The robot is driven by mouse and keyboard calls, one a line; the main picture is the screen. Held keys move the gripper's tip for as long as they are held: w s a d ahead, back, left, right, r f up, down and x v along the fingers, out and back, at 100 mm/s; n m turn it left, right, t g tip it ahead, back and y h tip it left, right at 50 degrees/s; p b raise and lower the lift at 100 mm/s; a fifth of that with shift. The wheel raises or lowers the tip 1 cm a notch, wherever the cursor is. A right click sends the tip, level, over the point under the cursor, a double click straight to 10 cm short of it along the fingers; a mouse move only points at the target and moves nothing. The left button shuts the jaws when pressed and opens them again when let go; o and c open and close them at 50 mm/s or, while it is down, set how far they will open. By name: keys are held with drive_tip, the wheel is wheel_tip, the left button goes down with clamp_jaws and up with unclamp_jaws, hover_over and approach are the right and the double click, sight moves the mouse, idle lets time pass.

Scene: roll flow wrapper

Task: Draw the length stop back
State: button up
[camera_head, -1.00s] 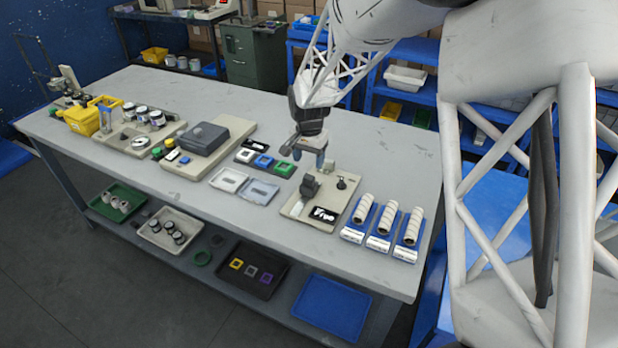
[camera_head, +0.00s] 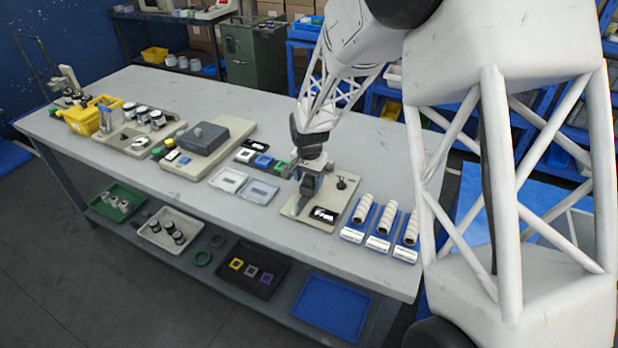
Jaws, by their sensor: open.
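My gripper (camera_head: 308,187) points down over the back left part of a beige base plate (camera_head: 322,224). It is open, and its fingers are around or just in front of the dark upright block on that plate; I cannot tell whether they touch it. The block is mostly hidden by the gripper. A black knob on a short stem (camera_head: 342,183) stands on the plate to the right of my gripper. A black and white piece (camera_head: 323,214) lies at the plate's front. I cannot tell for certain which part is the length stop.
Three blue holders with white rolls (camera_head: 383,224) stand close to the right of the plate. Two shallow trays (camera_head: 259,191) and several small coloured frames (camera_head: 263,161) lie to the left. A beige machine with a grey cover (camera_head: 205,138) stands farther left. The table behind the plate is clear.

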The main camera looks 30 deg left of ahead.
drive_tip(key=shift+c, duration=0.3)
clamp_jaws()
drive_tip(key=shift+s, duration=2.25)
drive_tip(key=shift+o, duration=0.3)
unclamp_jaws()
drive_tip(key=shift+r, duration=0.1)
wheel_tip(320, 180, up, 8)
drive_tip(key=shift+f, duration=0.2)
